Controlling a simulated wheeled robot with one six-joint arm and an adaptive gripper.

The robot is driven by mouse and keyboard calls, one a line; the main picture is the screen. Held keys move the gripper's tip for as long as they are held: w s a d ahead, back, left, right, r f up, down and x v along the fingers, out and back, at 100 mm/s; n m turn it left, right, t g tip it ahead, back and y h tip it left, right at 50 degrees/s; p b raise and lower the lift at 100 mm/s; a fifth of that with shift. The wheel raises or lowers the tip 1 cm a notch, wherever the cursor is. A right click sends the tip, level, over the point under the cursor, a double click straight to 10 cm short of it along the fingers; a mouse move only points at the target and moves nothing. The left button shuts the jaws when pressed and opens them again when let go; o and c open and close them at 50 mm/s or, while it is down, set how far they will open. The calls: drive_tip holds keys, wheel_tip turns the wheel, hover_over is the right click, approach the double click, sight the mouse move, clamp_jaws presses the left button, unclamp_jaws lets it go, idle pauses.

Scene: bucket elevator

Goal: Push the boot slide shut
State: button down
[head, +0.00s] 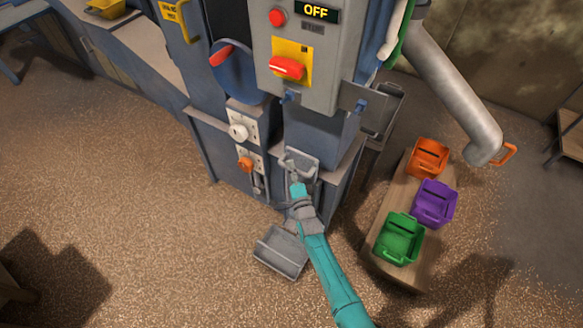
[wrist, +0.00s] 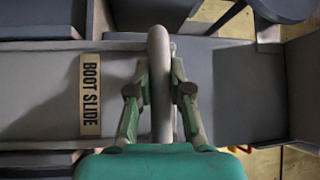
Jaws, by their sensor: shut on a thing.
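The boot slide is a flat grey plate with a "BOOT SLIDE" label (wrist: 90,95) on it in the wrist view. Its upright grey bar handle (wrist: 159,45) stands between my fingers. My gripper (wrist: 160,85) is shut on this handle, with one finger on each side. In the head view my gripper (head: 294,176) is at the low front of the blue-grey machine, at a light grey part of the slide (head: 300,158). My teal arm and the gripper hide much of the slide there, so how far it stands out is hard to tell.
A grey tray (head: 281,250) sits low in front of the machine. A control box (head: 310,55) above reads "OFF". At right, a bench (head: 385,258) holds orange (head: 428,157), purple (head: 434,203) and green (head: 399,238) buckets.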

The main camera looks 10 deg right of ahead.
wheel_tip(320, 180, down, 7)
idle(0.4)
drive_tip(key=shift+f, duration=0.15)
drive_tip(key=c, duration=1.1)
unclamp_jaws()
drive_tip(key=shift+f, duration=0.1)
drive_tip(key=shift+o, duration=0.2)
drive_tip(key=s+f, duration=0.1)
drive_tip(key=s, duration=1.1)
drive_tip(key=shift+f, duration=0.2)
